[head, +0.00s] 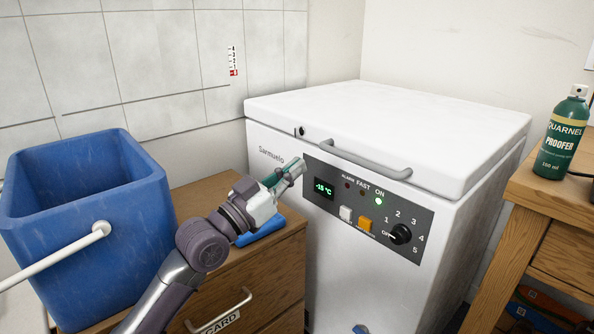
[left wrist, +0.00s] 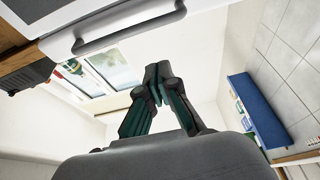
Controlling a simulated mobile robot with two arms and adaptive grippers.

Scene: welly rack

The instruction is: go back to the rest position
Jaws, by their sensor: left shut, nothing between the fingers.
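My left gripper (head: 287,174) is shut and empty in the head view, in front of the freezer's left front, close to the control panel (head: 367,208). I cannot tell whether it touches the freezer. Its closed fingers also show in the left wrist view (left wrist: 158,82). My left arm comes in from the bottom left. The white chest freezer (head: 380,118) has its lid down, and its display reads -15 °C. A blue object (head: 262,229) lies on the wooden drawer unit (head: 268,275), partly hidden by my gripper. My right gripper is not in view.
A blue bucket (head: 85,215) with a white handle stands left of my forearm. A green spray bottle (head: 563,135) stands on a wooden bench (head: 525,187) at the right. The freezer handle (left wrist: 128,27) crosses the top of the left wrist view. A blue shelf (left wrist: 260,110) hangs on the wall there.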

